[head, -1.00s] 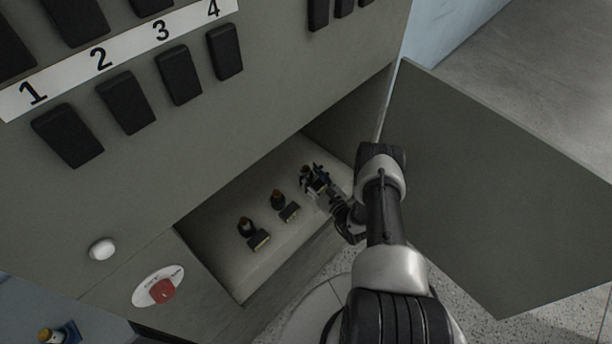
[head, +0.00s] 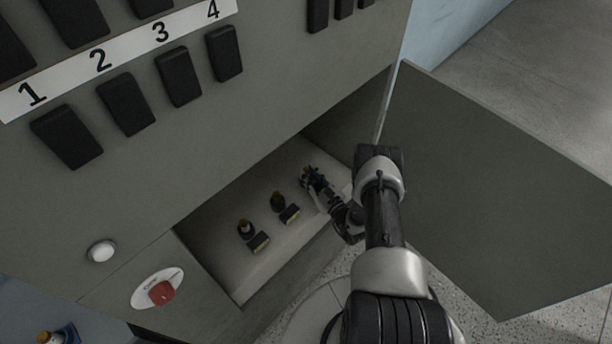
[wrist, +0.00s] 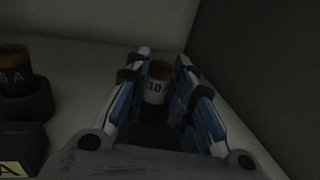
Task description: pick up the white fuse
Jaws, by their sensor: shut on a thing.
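The white fuse (wrist: 157,88) shows in the wrist view between my two fingers, with a brown-gold top and the marking "10" on its white body. My gripper (wrist: 163,84) is shut on it, one blue-and-white finger on each side. In the head view my gripper (head: 309,176) is at the right end of the recess in the grey cabinet, and it mostly hides the fuse there. The lower end of the fuse is dark, and I cannot tell whether it still sits in a holder.
Two dark fuses with brown tops, one at the left (head: 246,229) and one in the middle (head: 278,201), stand in the recess with small labels in front. An open door panel (head: 500,190) is right of my arm. A red switch (head: 162,292) is at lower left.

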